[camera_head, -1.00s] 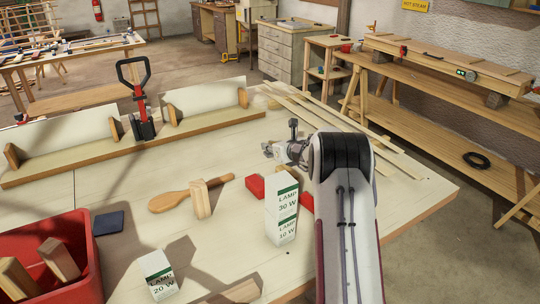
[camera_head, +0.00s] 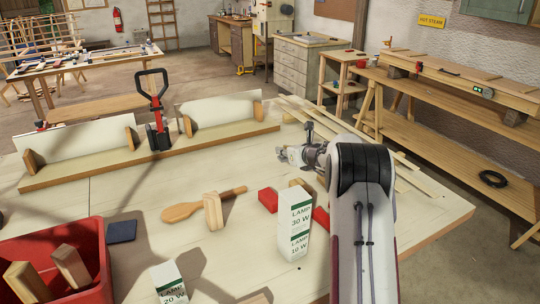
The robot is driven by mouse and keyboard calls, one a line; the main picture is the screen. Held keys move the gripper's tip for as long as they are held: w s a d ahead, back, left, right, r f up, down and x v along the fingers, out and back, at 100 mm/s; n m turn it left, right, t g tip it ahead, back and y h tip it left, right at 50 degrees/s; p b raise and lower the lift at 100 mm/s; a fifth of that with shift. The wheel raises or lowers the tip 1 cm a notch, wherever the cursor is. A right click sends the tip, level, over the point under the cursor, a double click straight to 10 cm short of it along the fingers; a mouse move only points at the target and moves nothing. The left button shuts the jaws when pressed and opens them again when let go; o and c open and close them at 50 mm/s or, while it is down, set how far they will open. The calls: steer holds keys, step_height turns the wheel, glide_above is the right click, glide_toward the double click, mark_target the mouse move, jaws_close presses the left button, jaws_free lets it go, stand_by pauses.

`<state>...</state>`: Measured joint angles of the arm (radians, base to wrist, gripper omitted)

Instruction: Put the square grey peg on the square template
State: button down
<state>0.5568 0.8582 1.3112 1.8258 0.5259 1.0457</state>
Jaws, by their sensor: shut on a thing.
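My gripper (camera_head: 287,156) is at the end of my arm, above the middle right of the table. It is shut on a small pale thing (camera_head: 294,157), mostly hidden by the fingers; I cannot tell whether this is the square grey peg. I cannot make out a grey peg elsewhere. A flat dark square piece (camera_head: 121,232) lies on the table right of the red crate; I cannot tell whether it is the square template.
A wooden paddle (camera_head: 205,204), an upright block (camera_head: 213,211) and a red block (camera_head: 268,199) lie mid-table. A red crate (camera_head: 98,245) holds wooden blocks. Long laths lie right.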

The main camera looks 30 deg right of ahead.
steer(key=w+a+n+y, duration=0.2)
steer(key=w+a, duration=0.1)
steer(key=a, duration=1.1)
steer(key=w+a+n+y, duration=0.2)
steer(key=w+a+y, duration=0.1)
steer(key=a, duration=1.1)
steer(key=s+a+n+g+y, duration=0.2)
steer(key=s+a, duration=0.1)
steer(key=a, duration=1.2)
steer(key=s+a+n+g+y, duration=0.2)
steer(key=s+a+n, duration=0.1)
steer(key=a, duration=1.1)
steer(key=shift+a+r, duration=0.35)
steer(key=shift+r, duration=0.05)
steer(key=shift+w+f, duration=0.1)
steer(key=shift+f, duration=3.05)
